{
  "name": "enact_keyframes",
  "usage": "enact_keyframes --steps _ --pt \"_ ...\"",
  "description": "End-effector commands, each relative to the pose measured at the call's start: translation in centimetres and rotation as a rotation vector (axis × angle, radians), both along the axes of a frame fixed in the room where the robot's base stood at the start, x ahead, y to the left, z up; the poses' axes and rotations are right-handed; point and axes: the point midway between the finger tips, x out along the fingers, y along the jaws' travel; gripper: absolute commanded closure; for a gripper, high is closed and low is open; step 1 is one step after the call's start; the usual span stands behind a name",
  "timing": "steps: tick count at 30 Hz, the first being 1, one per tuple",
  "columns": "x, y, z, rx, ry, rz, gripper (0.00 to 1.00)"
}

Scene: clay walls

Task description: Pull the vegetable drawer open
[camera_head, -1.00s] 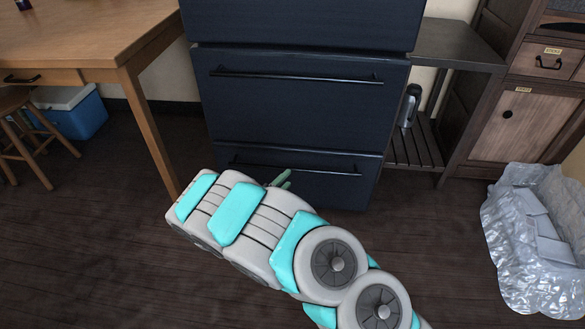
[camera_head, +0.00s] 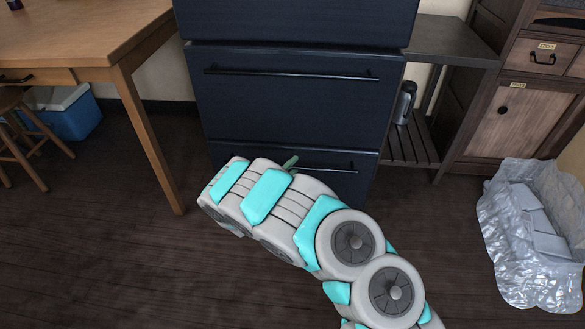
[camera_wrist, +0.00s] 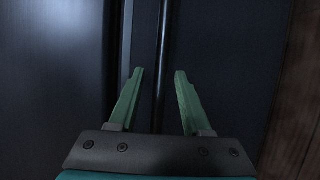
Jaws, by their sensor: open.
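A dark blue fridge stands in the middle of the head view with stacked drawers. The lowest drawer (camera_head: 350,187) looks shut, and its thin dark bar handle (camera_head: 330,169) is partly hidden by my arm. No label shows which one is the vegetable drawer; a middle drawer (camera_head: 290,107) with its own long handle (camera_head: 300,73) is shut above. My gripper (camera_wrist: 160,72) is open in the wrist view, its green fingers on either side of the dark handle bar, which runs upright in that picture. Only a green fingertip (camera_head: 290,162) shows in the head view. Contact with the bar cannot be told.
A wooden table (camera_head: 80,35) stands at left with a stool and a blue cooler (camera_head: 70,115) under it. A dark slatted shelf (camera_head: 412,147) with a metal flask stands at right. Open floor lies in front.

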Motion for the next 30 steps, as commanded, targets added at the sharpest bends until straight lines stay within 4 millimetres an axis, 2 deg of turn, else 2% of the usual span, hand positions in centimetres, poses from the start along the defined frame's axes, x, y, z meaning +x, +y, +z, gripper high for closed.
enact_keyframes --steps 5,18,30 --pt "-0.02 -0.01 -0.01 0.0 0.0 0.0 0.53" --pt "-0.03 -0.02 -0.03 0.0 0.0 -0.001 1.0" --pt "-0.04 -0.03 -0.06 -0.001 0.001 -0.001 1.0"
